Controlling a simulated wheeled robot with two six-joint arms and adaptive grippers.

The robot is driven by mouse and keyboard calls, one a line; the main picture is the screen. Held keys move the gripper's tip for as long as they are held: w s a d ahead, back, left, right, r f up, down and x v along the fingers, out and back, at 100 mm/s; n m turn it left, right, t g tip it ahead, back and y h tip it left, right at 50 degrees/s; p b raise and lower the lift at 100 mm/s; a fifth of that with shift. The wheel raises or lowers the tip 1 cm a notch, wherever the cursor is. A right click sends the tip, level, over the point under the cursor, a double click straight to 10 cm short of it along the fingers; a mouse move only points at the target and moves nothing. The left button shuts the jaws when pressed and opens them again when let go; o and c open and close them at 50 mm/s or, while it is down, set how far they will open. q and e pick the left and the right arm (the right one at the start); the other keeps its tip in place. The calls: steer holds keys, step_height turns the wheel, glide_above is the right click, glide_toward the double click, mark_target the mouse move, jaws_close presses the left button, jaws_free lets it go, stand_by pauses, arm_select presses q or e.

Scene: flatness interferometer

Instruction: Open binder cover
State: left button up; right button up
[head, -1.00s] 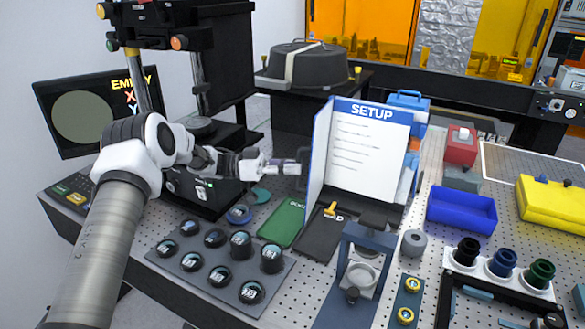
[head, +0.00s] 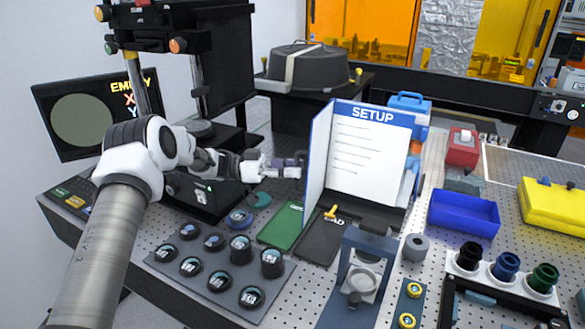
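The binder stands upright near the middle of the table in the head view. Its white SETUP page (head: 366,152) faces me, and its blue-edged cover (head: 318,155) is swung out to the left, standing at an angle to the page. My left gripper (head: 296,170) is just left of the cover, with its fingertips close to the cover's outer side. I cannot tell whether they touch it. The fingers are small and seen from the side, so their opening is unclear. My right gripper is not in the view.
A green pad (head: 281,226) and a black pad (head: 321,240) lie in front of the binder. A grey tray (head: 220,272) holds several round optics at the front left. A blue stand (head: 366,272) stands at the front middle. A blue bin (head: 463,212) is to the right.

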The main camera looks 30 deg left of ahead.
arm_select(q)
step_height(320, 180, up, 10)
jaws_close()
steer(key=s+d+f+m+t+y, duration=0.2)
steer(key=s+f+m+t+y, duration=0.65)
steer(key=s+y, duration=0.6)
steer(key=w+d+f+n+p, duration=0.1)
steer(key=w+f, duration=0.2)
steer(key=w, duration=0.7)
steer(key=shift+w+t, duration=0.35)
steer(key=shift+w, duration=0.05)
